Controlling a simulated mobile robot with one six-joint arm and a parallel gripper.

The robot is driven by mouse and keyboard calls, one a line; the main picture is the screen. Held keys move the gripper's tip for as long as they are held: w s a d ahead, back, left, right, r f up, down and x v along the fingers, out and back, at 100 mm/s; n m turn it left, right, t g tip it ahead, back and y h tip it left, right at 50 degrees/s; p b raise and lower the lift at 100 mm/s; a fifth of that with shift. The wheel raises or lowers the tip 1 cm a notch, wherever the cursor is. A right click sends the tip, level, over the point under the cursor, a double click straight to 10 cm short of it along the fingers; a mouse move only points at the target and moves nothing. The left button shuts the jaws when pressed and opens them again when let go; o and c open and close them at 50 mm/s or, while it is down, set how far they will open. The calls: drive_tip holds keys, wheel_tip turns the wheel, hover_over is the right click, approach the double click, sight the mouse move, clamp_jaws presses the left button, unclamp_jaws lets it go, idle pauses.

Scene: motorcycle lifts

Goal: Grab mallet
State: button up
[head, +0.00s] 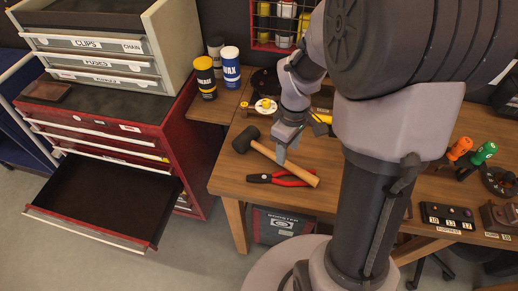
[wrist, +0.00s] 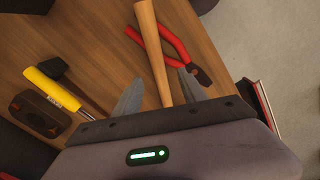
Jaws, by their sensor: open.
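The mallet lies on the wooden workbench, with its black head (head: 245,139) toward the left and its light wooden handle (head: 297,170) running to the lower right. My gripper (head: 286,150) is open over the handle, near its middle. In the wrist view, the handle (wrist: 152,45) passes between my two spread fingers (wrist: 160,90), and the mallet's head is hidden behind the gripper body. I cannot tell how far above the handle the fingertips are. Nothing is held.
Red-handled pliers (head: 283,179) lie close beside the mallet handle; they also show in the wrist view (wrist: 172,45). A yellow-handled hammer (wrist: 55,88) lies to the other side. Screwdrivers (head: 470,155) stand at the right. A drawer (head: 105,195) hangs open at the left.

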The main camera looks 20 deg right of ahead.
sight(287, 159)
wheel_tip(287, 159, down, 5)
drive_tip(key=shift+d+f+b, duration=0.1)
drive_tip(key=shift+d+b, duration=0.05)
drive_tip(key=shift+b, duration=1)
drive_tip(key=shift+r, duration=0.2)
drive_tip(key=shift+c, duration=0.9)
clamp_jaws()
